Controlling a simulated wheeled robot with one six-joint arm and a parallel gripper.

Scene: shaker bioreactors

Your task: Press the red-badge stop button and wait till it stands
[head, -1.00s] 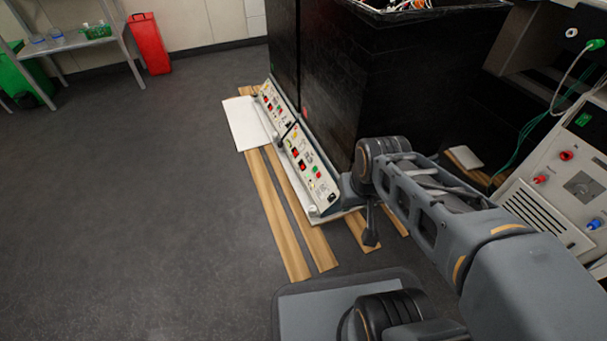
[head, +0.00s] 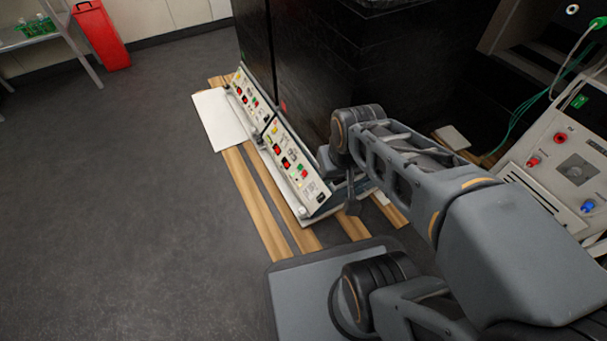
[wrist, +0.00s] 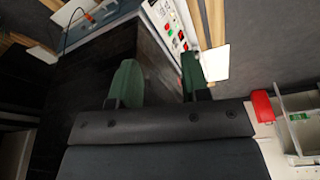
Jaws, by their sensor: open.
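Two sloped white control panels stand low at the foot of the black cabinets in the head view: a far one (head: 252,97) and a near one (head: 297,172). Both carry several red, green and yellow controls. The red badge is too small to make out. A white panel with red and green buttons (wrist: 170,22) shows at the top of the wrist view, beyond my fingertips. My gripper (wrist: 160,75) is open and empty, its two green fingers apart. I cannot clearly make out the gripper in the head view; my arm covers that area.
The black cabinet (head: 350,70) rises right behind the panels. A white board (head: 219,120) lies beside the far panel on wooden slats (head: 258,205). A machine with knobs and cables (head: 570,160) stands at right. The floor at left is clear. A red bin (head: 100,35) stands far left.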

